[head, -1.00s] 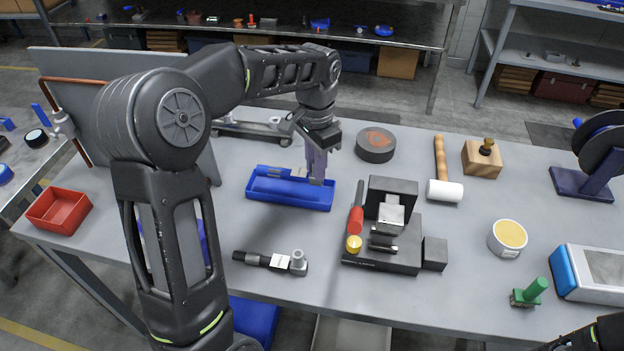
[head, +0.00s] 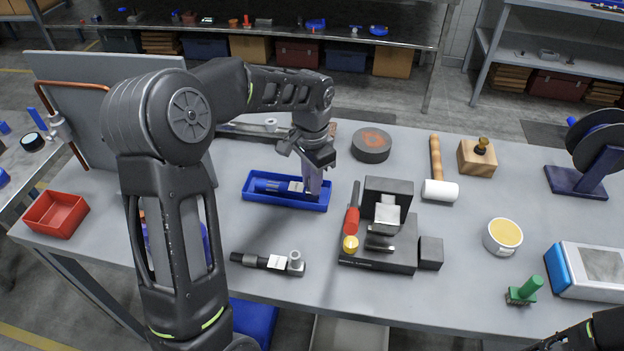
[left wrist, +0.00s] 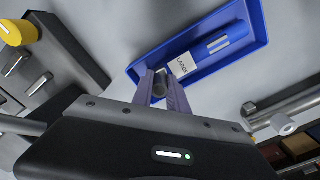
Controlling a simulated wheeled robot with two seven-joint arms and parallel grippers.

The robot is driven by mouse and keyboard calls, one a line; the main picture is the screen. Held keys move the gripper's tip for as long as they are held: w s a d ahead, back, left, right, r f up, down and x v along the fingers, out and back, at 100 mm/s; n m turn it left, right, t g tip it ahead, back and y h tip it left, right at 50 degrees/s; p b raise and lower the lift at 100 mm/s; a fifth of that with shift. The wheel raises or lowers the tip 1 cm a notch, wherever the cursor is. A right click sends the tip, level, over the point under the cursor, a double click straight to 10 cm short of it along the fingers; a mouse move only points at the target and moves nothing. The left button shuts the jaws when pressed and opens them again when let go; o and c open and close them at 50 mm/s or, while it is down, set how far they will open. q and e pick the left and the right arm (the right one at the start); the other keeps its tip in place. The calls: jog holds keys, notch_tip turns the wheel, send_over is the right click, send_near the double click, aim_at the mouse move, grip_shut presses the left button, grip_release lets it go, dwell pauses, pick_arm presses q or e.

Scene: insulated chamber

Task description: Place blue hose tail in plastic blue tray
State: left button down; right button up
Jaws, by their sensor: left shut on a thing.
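The blue hose tail (head: 270,187) has a blue body, a white label and a metal end. It lies lengthwise within the outline of the blue plastic tray (head: 247,199); I cannot tell whether it touches the floor. In the left wrist view the hose tail (left wrist: 218,43) and the tray (left wrist: 262,22) show from above. My left gripper (head: 314,189) points down at the tray's right end. Its purple fingers (left wrist: 161,88) are shut on the hose tail's metal end. My right gripper is out of view; only part of that arm shows at the lower right.
A black fitting with a white label (head: 262,261) lies in front of the tray. A black fixture (head: 385,255) with a red-handled tool stands to the right.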

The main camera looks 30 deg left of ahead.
pick_arm(q)
jog(key=shift+f, duration=0.15)
jog(key=c, duration=1.3)
grip_release()
notch_tip(320, 180, up, 12)
jog(key=shift+r, duration=0.2)
jog(key=shift+f, duration=0.1)
